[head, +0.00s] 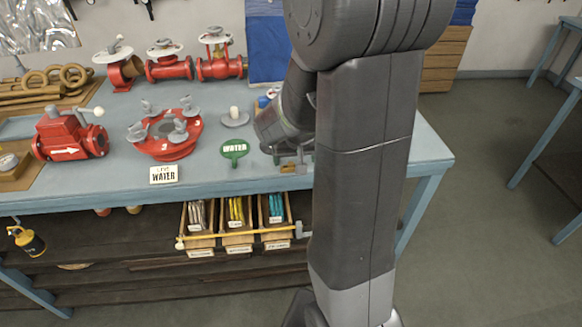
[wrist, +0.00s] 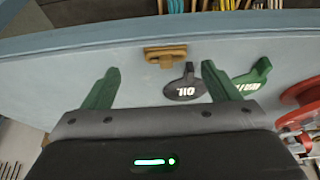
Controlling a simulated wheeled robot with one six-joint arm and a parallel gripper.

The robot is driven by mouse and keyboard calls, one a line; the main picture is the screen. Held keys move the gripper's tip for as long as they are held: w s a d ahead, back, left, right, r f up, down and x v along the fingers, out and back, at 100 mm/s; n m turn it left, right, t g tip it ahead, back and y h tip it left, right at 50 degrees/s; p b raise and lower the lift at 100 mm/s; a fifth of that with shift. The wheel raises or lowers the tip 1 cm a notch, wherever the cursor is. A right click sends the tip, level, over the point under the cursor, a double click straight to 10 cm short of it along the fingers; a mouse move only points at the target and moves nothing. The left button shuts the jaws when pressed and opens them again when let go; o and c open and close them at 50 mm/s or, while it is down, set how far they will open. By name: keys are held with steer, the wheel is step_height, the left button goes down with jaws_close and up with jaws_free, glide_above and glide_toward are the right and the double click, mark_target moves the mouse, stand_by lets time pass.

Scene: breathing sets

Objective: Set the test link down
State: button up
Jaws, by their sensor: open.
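My gripper (wrist: 160,72) is open, its two green fingers spread apart in the wrist view. A small tan, brass-coloured piece (wrist: 165,53) lies on the blue table near its edge, just beyond the fingertips. It may be the test link, but I cannot tell for sure. It also shows in the head view (head: 288,168). A black round OIL tag (wrist: 185,88) lies between the fingers, closer to the right one. Nothing is visibly held. In the head view my arm hides most of the gripper.
A green WATER tag (head: 234,149) lies left of my gripper in the head view, close to the right finger in the wrist view. A red flange (head: 165,135) stands farther left. Open wooden bins (head: 238,239) with coloured pieces sit below the table edge.

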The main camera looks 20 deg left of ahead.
mark_target(291, 165)
steer(key=x, duration=0.2)
steer(key=a+p+x, duration=0.1)
steer(key=x, duration=0.1)
steer(key=shift+r, duration=0.1)
steer(key=shift+w+a+f, duration=0.1)
steer(key=shift+w+f, duration=0.1)
steer(key=shift+f, duration=0.3)
steer(key=c, duration=1.2)
